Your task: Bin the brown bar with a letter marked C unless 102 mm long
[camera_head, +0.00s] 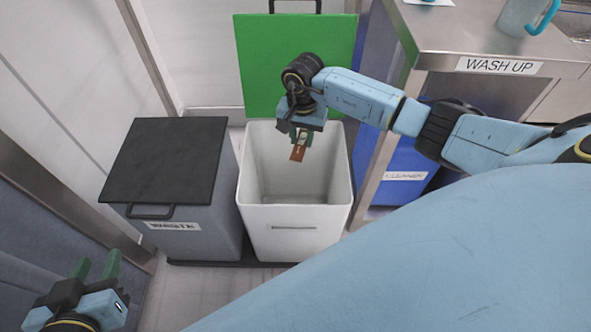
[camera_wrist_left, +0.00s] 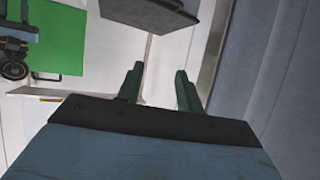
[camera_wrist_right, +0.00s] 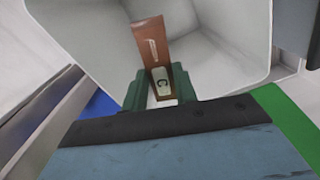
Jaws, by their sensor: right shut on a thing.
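The brown bar (camera_wrist_right: 152,46) is in my right gripper (camera_wrist_right: 159,95), which is shut on it. A pale label with the letter C shows on the bar between the fingers in the right wrist view. In the head view the right gripper (camera_head: 300,137) holds the bar (camera_head: 298,153) pointing down over the mouth of the open white bin (camera_head: 294,215). The bar's length cannot be read. My left gripper (camera_head: 97,266) is open and empty at the lower left; its spread fingers also show in the left wrist view (camera_wrist_left: 160,85).
The white bin's green lid (camera_head: 296,60) stands raised behind it. A grey bin (camera_head: 180,215) labelled WASTE, with a closed dark lid (camera_head: 168,158), stands to its left. A steel counter (camera_head: 460,30) marked WASH UP and a blue container (camera_head: 408,165) stand to the right.

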